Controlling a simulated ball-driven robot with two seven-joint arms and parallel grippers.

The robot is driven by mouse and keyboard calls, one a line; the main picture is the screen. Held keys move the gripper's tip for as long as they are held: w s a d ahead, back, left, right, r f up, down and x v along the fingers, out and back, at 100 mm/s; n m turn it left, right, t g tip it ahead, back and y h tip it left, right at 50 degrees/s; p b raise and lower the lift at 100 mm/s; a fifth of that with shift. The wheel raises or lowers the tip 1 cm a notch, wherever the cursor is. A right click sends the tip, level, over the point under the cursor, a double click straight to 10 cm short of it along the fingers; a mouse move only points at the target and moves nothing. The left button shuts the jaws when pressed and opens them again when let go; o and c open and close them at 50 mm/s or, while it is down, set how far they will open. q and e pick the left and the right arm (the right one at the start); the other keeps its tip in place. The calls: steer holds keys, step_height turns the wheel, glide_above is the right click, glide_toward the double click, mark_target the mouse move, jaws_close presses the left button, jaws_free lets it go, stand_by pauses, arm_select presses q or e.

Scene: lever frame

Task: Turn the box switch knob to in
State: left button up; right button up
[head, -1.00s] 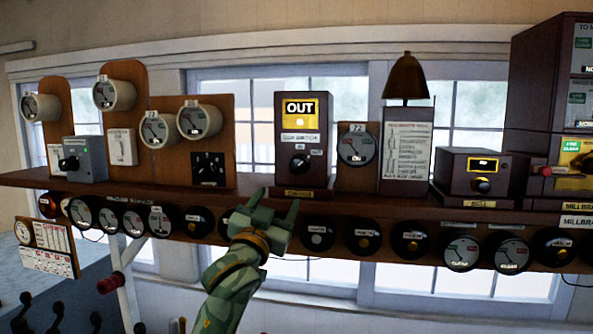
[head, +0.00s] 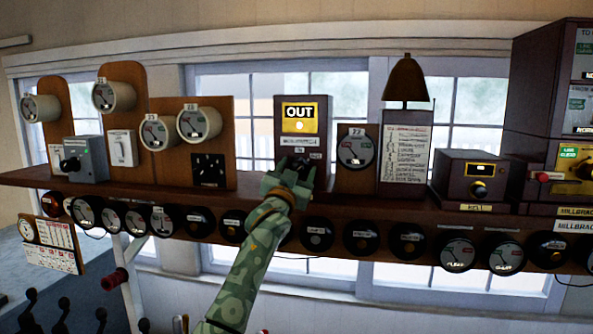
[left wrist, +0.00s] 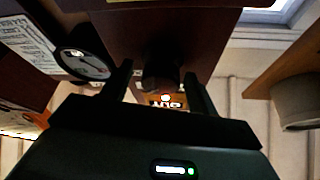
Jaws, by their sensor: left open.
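The box switch (head: 304,140) is a dark wooden box on the shelf, with a yellow panel reading OUT. Its black knob sits low on the front and is mostly hidden behind my left gripper in the head view. My left gripper (head: 291,172) is open in front of the lower part of the box. In the left wrist view the dark knob (left wrist: 161,70) shows between the two open fingers of my left gripper (left wrist: 160,88); I cannot tell whether they touch it. My right gripper is not in view.
A round dial on a wooden backing (head: 355,150) stands just right of the box. The shelf (head: 120,187) carries dials and a grey switch (head: 86,160) at left. Round instruments hang below its edge.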

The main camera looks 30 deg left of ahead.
arm_select(q)
steer(key=c, duration=1)
steer(key=shift+f+n, duration=0.1)
steer(key=shift+n, duration=0.3)
steer(key=n+y+b, duration=0.1)
steer(key=n, duration=0.1)
steer(key=shift+d+n, duration=0.1)
steer(key=shift+n, duration=0.2)
steer(key=n+y, duration=0.2)
steer(key=shift+n+g, duration=0.3)
steer(key=n+y, duration=0.1)
steer(key=n, duration=0.2)
steer(key=shift+n+g+y, duration=0.4)
steer(key=shift+n+g+y+p, duration=0.4)
steer(key=shift+n+p, duration=0.45)
steer(key=shift+n, duration=0.35)
steer(key=shift+n+g+y+p, duration=0.3)
steer(key=shift+n+y+p, duration=0.2)
steer(key=shift+n+p, duration=0.5)
